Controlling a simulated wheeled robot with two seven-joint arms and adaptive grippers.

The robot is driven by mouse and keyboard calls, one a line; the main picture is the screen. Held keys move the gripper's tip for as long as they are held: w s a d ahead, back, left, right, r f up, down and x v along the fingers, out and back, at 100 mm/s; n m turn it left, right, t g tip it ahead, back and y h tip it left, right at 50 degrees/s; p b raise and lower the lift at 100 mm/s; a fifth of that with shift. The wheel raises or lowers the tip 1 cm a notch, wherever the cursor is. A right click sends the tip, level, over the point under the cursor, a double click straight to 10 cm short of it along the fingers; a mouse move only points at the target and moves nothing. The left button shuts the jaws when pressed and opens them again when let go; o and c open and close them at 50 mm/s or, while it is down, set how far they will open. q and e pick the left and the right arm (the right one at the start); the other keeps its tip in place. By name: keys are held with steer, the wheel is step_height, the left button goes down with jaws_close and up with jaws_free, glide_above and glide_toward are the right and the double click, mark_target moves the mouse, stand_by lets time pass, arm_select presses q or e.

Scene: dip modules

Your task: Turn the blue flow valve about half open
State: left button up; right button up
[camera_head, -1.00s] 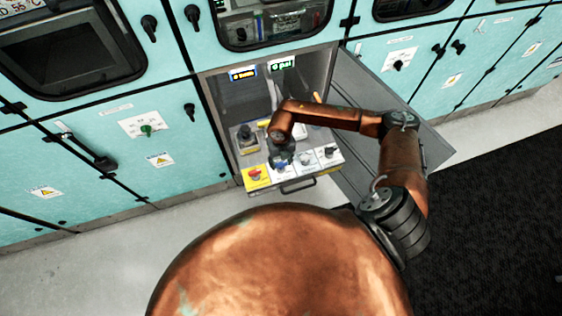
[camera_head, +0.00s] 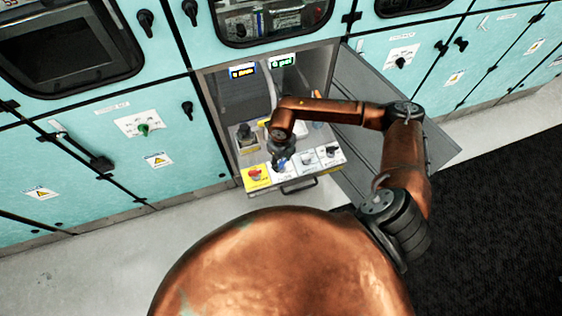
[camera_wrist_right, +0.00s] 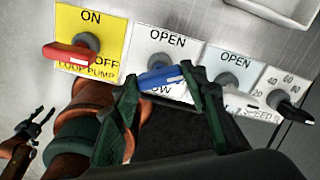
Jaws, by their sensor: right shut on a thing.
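The blue flow valve handle (camera_wrist_right: 160,78) sits under the word OPEN on a white label in the right wrist view, slightly tilted with its right end higher. My right gripper (camera_wrist_right: 162,82) is shut on it, one finger on each side. In the head view the right gripper (camera_head: 280,157) reaches down over the panel, and a bit of the blue handle (camera_head: 281,164) shows beneath it. The lower part of the label is partly hidden by the fingers.
A red handle on a yellow plate (camera_wrist_right: 118,28) is left of the valve. A white handle (camera_wrist_right: 240,103) and a black speed knob (camera_wrist_right: 288,108) are close on the right. An open grey door (camera_head: 365,115) stands right of the bay, beside my arm.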

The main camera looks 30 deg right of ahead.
mark_target(281, 163)
steer(key=shift+n+b, duration=0.4)
steer(key=shift+n, duration=0.7)
steer(key=o, duration=1.2)
steer(key=shift+c, duration=0.2)
step_height(281, 163, up, 12)
